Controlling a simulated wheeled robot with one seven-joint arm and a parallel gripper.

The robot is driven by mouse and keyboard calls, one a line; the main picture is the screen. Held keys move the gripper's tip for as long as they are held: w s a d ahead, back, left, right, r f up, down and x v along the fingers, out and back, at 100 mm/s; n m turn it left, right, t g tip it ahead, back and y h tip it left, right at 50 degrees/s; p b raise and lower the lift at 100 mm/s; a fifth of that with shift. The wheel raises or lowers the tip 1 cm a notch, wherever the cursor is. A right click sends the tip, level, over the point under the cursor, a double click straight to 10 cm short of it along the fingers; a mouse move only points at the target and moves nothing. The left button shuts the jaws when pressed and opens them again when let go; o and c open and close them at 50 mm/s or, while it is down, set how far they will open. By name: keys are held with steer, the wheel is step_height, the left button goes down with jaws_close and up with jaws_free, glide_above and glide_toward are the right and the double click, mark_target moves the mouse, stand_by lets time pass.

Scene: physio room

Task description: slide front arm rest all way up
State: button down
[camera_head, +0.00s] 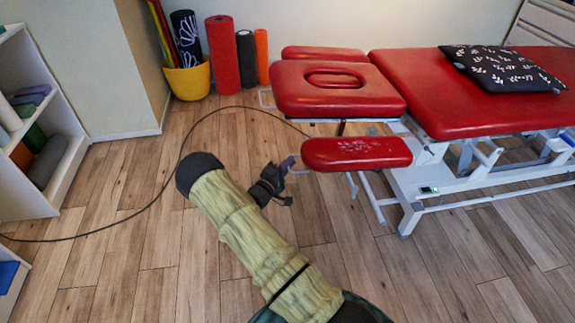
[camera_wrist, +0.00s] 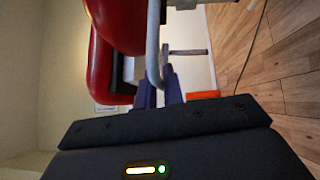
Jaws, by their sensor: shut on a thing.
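The front arm rest (camera_head: 357,153) is a red padded board on the near side of the treatment table, sitting lower than the headrest. My gripper (camera_head: 287,164) is at its left end, where a light metal bar sticks out. In the wrist view, my purple fingers (camera_wrist: 160,90) are closed around the curved end of this grey metal bar (camera_wrist: 153,45). Red padding (camera_wrist: 120,22) shows just beyond it. The exact contact is partly hidden in the head view by the gripper's dark wrist.
The red headrest (camera_head: 290,88) with an oval hole and the far arm rest (camera_head: 322,53) lie behind. A black patterned pillow (camera_head: 500,70) is on the table (camera_head: 425,85). A cable (camera_head: 160,195) crosses the wooden floor. A yellow bucket (camera_head: 188,80) and foam rollers (camera_head: 222,55) stand by the wall.

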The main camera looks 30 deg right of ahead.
step_height(320, 180, up, 12)
steer(key=d+p, duration=0.1)
steer(key=p, duration=0.7)
steer(key=shift+s+d, duration=0.2)
steer(key=shift+r, duration=0.15)
steer(key=c, duration=1.5)
jaws_free()
steer(key=shift+a, duration=0.1)
steer(key=p+v, duration=0.1)
steer(key=v, duration=1.6)
steer(key=shift+s+a+f, duration=0.1)
steer(key=shift+a+f, duration=0.05)
steer(key=shift+f, duration=0.05)
